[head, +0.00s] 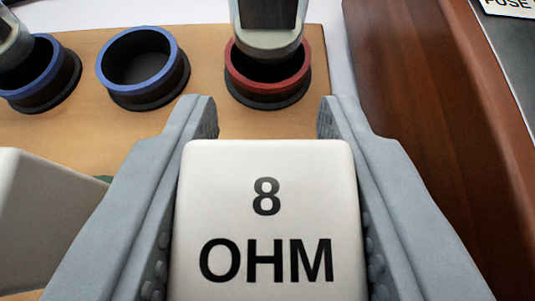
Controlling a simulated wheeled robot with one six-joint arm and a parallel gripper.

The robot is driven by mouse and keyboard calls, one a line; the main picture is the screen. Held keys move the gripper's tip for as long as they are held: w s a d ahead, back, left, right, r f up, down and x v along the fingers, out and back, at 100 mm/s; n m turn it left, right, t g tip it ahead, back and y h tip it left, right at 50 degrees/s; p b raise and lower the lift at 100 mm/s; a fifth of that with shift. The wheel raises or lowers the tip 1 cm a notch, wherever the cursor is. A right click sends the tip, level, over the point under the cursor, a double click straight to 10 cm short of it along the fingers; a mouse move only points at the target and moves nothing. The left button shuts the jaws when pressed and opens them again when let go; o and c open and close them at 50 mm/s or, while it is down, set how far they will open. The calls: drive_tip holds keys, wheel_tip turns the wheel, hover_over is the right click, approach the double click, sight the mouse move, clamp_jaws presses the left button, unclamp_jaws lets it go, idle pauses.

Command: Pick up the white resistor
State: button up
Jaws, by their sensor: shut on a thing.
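The white resistor (268,222) is a white block with rounded edges, marked "8 OHM" in black. It fills the lower middle of the head view, and its near end is cut off by the bottom edge. My gripper (267,118) has one grey finger on each side of the resistor and is shut on it. The fingertips reach past the resistor's far edge. Whether the resistor touches a surface below cannot be seen.
A tan board (215,125) lies ahead with a red-rimmed socket (268,88) holding a grey plug (268,42). An empty blue-rimmed socket (143,66) and another blue-rimmed one (42,75) with a plug stand left. A white block (45,215) is left; brown wood (430,110) is right.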

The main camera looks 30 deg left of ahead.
drive_tip(key=shift+r, duration=4.75)
